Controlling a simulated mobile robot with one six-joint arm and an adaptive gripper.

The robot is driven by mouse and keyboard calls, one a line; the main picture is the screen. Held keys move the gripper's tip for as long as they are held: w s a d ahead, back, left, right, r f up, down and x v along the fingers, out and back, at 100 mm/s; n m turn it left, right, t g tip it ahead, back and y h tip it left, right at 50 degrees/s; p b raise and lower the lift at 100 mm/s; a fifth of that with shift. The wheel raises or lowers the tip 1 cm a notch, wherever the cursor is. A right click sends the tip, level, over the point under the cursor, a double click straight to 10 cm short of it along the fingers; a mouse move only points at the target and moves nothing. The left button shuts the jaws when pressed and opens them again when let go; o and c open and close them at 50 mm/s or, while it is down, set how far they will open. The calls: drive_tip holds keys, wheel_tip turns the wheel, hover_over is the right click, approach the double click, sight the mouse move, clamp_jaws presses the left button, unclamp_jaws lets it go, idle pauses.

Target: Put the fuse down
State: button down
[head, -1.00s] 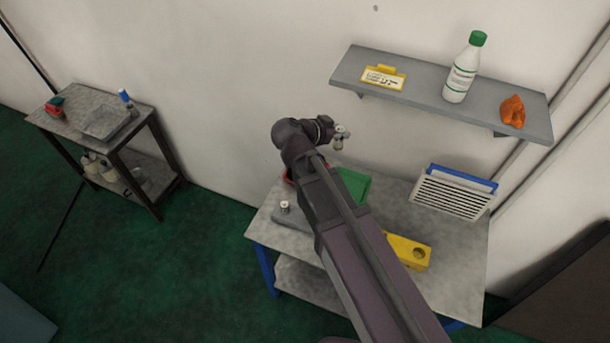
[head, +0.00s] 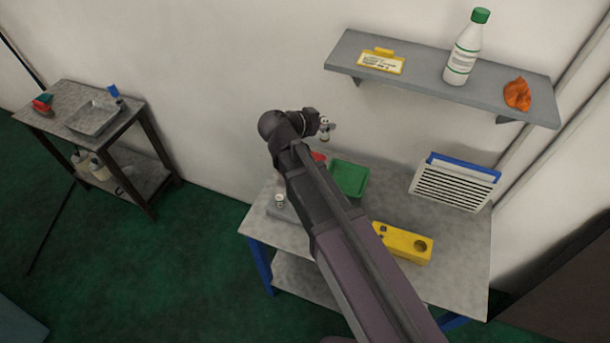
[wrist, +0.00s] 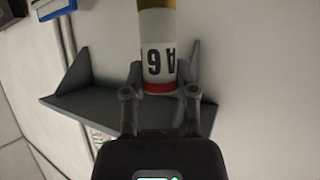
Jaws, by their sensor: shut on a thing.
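My gripper (wrist: 158,82) is shut on the fuse (wrist: 158,45), a white cylinder with black lettering, a red band near the fingers and a yellow end. One finger is on each side of it. In the head view my gripper (head: 328,128) is small, held up in front of the wall above the back of the workbench (head: 450,245). The fuse looks clear of any surface. Its far end is cut off by the wrist view's top edge.
On the bench are a green tray (head: 349,179), a yellow block (head: 402,243) with a round hole, a louvred panel (head: 454,184) and a small white cylinder (head: 280,201). My arm hides part of the bench. A wall shelf (head: 425,78) holds a bottle (head: 466,48).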

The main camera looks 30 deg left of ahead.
drive_tip(key=w+a+f+b, duration=0.3)
drive_tip(key=a+f+b, duration=0.2)
drive_tip(key=f+b, duration=0.2)
drive_tip(key=w+a+f+n+y+b, duration=0.1)
drive_tip(key=w+a+f+b, duration=0.2)
drive_tip(key=a+f+b, duration=0.2)
wheel_tip(320, 180, down, 4)
drive_tip(key=b, duration=0.2)
drive_tip(key=shift+a+b, duration=0.35)
drive_tip(key=shift+a, duration=0.05)
drive_tip(key=shift+f, duration=0.1)
wheel_tip(320, 180, down, 6)
drive_tip(key=b, duration=0.6)
drive_tip(key=shift+f+b, duration=1.9)
drive_tip(key=shift+b, duration=0.1)
drive_tip(key=shift+f, duration=0.15)
drive_tip(key=shift+c, duration=2)
unclamp_jaws()
drive_tip(key=shift+r, duration=0.2)
